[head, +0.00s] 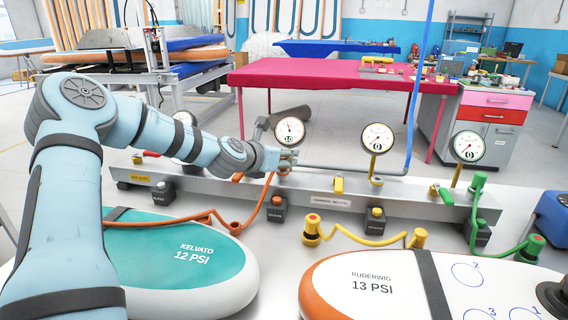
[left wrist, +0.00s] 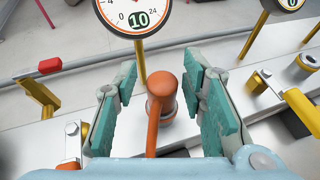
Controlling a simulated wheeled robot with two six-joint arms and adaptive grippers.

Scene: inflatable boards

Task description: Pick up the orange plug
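The orange plug (left wrist: 162,95) stands upright on the grey rail below the gauge marked 10 in the left wrist view, with its orange hose running toward the camera. My left gripper (left wrist: 161,108) is open, with one teal finger on each side of the plug and a visible gap on both sides. In the head view my left gripper (head: 288,158) is at the rail and largely hides the plug. The orange hose (head: 262,198) drops from there and runs left to an orange end (head: 235,228) by the teal board. My right gripper is not in view.
Gauges (head: 377,137) stand on posts along the rail (head: 325,190), with yellow valve handles (left wrist: 39,94) close by the left gripper. Yellow (head: 365,240) and green (head: 477,205) hoses lie further right. The teal board (head: 185,250) and orange-edged white board (head: 385,285) lie in front.

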